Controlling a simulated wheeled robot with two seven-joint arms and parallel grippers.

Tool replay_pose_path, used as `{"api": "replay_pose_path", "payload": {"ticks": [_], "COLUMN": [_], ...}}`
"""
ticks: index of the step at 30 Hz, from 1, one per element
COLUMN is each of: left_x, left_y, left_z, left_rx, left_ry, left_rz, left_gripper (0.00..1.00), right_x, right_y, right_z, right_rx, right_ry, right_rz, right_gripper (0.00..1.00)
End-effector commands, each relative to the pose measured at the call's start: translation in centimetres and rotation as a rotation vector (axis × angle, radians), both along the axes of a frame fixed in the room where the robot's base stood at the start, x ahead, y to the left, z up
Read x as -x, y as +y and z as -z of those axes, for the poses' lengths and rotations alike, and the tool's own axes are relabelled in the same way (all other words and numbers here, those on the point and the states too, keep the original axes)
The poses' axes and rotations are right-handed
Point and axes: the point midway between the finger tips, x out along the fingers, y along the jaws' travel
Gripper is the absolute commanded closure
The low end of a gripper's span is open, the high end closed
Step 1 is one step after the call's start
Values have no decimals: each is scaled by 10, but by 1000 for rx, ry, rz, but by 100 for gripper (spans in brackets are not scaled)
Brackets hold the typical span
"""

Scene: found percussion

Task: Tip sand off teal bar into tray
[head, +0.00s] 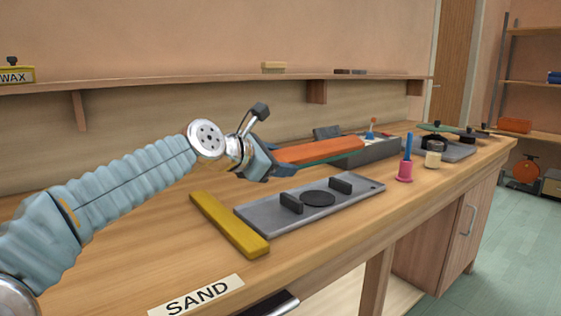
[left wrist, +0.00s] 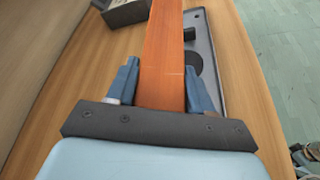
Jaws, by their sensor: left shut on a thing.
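My left gripper (head: 268,167) is shut on a bar (head: 318,150) with an orange face and a thin teal edge along its lower side. It holds the bar above the bench, pointing right. In the left wrist view the bar (left wrist: 163,55) shows only reddish orange, between the two blue fingers of my left gripper (left wrist: 163,88). I cannot make out sand on it. A grey open tray (head: 385,151) stands behind the bar's far end, partly hidden by it. My right gripper is out of view.
Below the bar lies a grey plate (head: 265,222) with two black blocks and a dark disc. A yellow bar (head: 230,224) lies left of it, near a SAND label (head: 197,296).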

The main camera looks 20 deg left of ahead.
Motion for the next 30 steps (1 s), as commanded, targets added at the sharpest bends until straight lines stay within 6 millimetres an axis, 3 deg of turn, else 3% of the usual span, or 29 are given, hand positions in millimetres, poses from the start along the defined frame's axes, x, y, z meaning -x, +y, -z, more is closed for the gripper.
{"api": "replay_pose_path", "payload": {"ticks": [12, 30], "left_x": [0, -1], "left_y": [0, 1], "left_z": [12, 11], "left_rx": [-160, -203], "left_ry": [-131, -163], "left_rz": [0, -1], "left_gripper": [85, 85], "right_x": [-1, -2], "right_y": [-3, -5], "right_z": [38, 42], "right_rx": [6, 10], "right_ry": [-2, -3], "right_rz": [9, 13], "right_gripper": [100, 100]}}
